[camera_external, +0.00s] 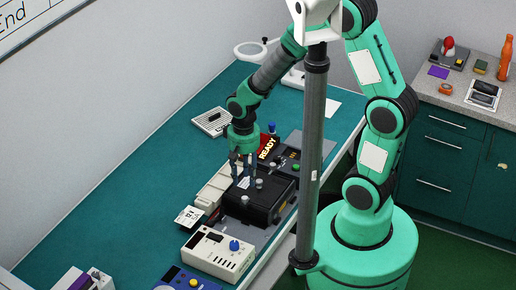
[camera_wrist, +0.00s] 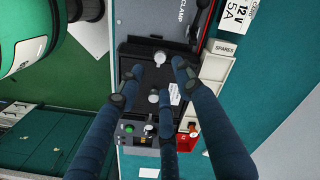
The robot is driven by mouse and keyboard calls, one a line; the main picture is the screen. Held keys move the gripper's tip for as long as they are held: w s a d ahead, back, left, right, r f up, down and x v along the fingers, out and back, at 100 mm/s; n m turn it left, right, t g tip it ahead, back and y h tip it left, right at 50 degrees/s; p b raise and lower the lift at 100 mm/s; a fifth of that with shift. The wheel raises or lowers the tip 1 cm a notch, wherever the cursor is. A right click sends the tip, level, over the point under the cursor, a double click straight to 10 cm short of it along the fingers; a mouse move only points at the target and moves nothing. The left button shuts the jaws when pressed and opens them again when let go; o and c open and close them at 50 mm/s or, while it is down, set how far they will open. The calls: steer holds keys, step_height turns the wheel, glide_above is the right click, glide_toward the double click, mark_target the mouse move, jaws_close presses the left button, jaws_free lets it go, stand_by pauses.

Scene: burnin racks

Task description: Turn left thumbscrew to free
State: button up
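A black box-like unit (camera_external: 268,210) sits in the bench rig, and in the wrist view it lies under my fingers (camera_wrist: 130,62). A pale round thumbscrew-like knob (camera_wrist: 158,60) is on it, with a second pale knob (camera_wrist: 153,97) close by. Similar knobs show in the external view (camera_external: 259,184). I cannot tell which one is the left thumbscrew. My gripper (camera_external: 243,165) points down just above the unit. Contact with a knob cannot be told.
A red READY sign (camera_external: 267,147) and a control panel (camera_wrist: 136,133) flank the unit. A SPARES bin (camera_wrist: 222,47) stands beside it. A cream instrument (camera_external: 218,254) and a blue box (camera_external: 190,280) are in front. The teal bench (camera_external: 140,180) is clear toward the wall.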

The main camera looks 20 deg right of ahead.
mark_target(245, 198)
step_height(245, 198, down, 8)
steer(key=shift+f+b, duration=0.15)
steer(key=shift+b, duration=0.25)
jaws_close()
